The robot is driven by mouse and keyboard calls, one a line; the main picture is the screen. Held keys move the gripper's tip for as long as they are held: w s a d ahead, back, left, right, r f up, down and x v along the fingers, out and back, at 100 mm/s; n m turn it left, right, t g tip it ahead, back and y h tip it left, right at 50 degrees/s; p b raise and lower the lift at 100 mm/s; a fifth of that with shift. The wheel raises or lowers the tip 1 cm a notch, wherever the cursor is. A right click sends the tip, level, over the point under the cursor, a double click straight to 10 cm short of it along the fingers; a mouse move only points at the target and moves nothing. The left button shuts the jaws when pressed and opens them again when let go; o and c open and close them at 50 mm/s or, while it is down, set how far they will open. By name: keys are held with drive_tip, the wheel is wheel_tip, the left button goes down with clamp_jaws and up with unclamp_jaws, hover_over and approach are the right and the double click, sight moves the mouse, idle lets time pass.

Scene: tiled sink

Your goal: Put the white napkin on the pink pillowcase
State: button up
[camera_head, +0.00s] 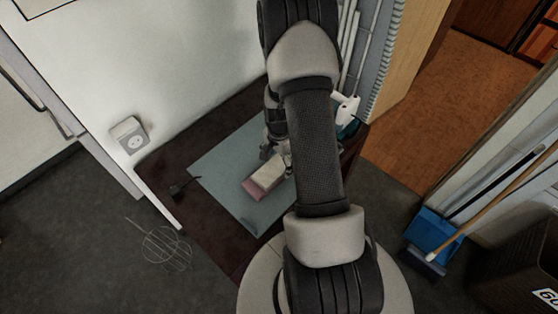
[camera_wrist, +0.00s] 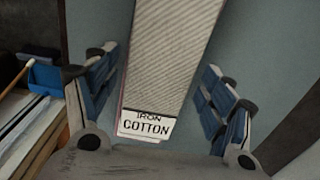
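The white napkin (camera_head: 267,177) is a folded, pale block lying on the blue-grey board. The pink pillowcase (camera_head: 254,193) shows as a pink edge at the napkin's near left end, and the napkin appears to rest on it. In the wrist view the striped napkin (camera_wrist: 172,60) has a label reading "IRON COTTON". My gripper (camera_wrist: 158,72) is open, with its fingers on either side of the napkin and visible gaps to both. In the head view my gripper (camera_head: 276,150) is at the napkin's far end, partly hidden by my arm.
The blue-grey board (camera_head: 222,170) lies on a dark brown surface (camera_head: 155,170). A black plug (camera_head: 182,187) sits at the board's left edge. A wall socket (camera_head: 130,136) is at left. A blue dustpan (camera_head: 432,231) and a dark basket (camera_head: 510,260) stand at right.

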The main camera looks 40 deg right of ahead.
drive_tip(key=shift+o, duration=0.2)
drive_tip(key=shift+r, duration=0.15)
wheel_tip(320, 180, up, 12)
drive_tip(key=p, duration=0.5)
wheel_tip(320, 180, up, 8)
drive_tip(key=n, duration=0.3)
hover_over(279, 164)
drive_tip(key=w+a, duration=0.2)
drive_tip(key=a, duration=0.2)
drive_tip(key=s+a+r+n+t, duration=0.25)
drive_tip(key=a+r+n, duration=0.25)
drive_tip(key=a+r, duration=0.55)
drive_tip(key=s+a+r+n+t, duration=0.1)
drive_tip(key=s+a+r+n, duration=0.3)
drive_tip(key=s, duration=0.3)
drive_tip(key=s+a+r+n+t, duration=0.1)
drive_tip(key=s+a+r+n, duration=0.4)
drive_tip(key=s, duration=0.2)
drive_tip(key=shift+r, duration=0.4)
